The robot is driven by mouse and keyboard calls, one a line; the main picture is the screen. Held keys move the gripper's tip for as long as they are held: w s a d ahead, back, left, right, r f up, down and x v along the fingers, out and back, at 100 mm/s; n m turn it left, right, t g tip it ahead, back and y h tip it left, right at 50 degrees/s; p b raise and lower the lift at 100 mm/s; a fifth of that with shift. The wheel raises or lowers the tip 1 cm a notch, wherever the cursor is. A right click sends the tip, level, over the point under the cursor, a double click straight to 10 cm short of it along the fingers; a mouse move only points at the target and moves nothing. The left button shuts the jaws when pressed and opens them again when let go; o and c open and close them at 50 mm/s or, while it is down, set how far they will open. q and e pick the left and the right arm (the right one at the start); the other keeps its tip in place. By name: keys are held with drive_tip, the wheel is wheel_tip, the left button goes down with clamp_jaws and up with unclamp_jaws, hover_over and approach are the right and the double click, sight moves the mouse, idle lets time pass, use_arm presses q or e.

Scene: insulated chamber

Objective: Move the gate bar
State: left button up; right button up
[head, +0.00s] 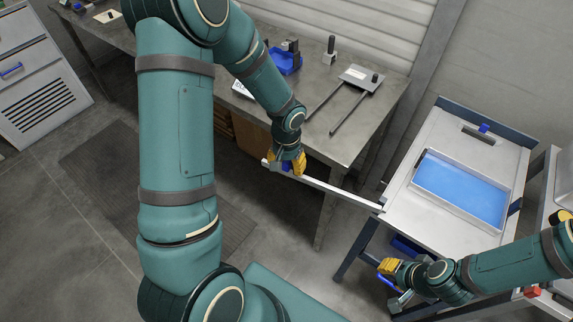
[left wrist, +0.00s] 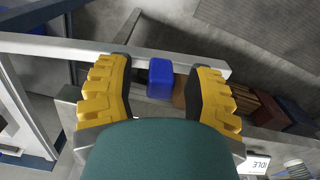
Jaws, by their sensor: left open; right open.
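The gate bar (head: 340,193) is a long pale metal bar. It runs from the corner of the cart at right toward the workbench at left. In the left wrist view, the bar (left wrist: 60,46) crosses the top of the picture, with a blue block-shaped grip (left wrist: 160,78) on it near its free end. My left gripper (head: 286,163) is at that free end. Its yellow fingers stand open on both sides of the blue grip, apart from it. My right gripper (head: 388,270) is open and empty, low beside the cart's near side.
The cart (head: 415,225) carries a tray with a blue surface (head: 462,190). The metal workbench (head: 365,120) behind the bar holds a two-rod fixture (head: 357,80) and a blue bin (head: 288,63). A dark floor mat (head: 95,165) and open floor lie at left.

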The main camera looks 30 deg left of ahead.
use_arm(q)
drive_tip(key=shift+o, duration=0.2)
drive_tip(key=shift+f, duration=0.15)
clamp_jaws()
drive_tip(key=shift+s, duration=0.15)
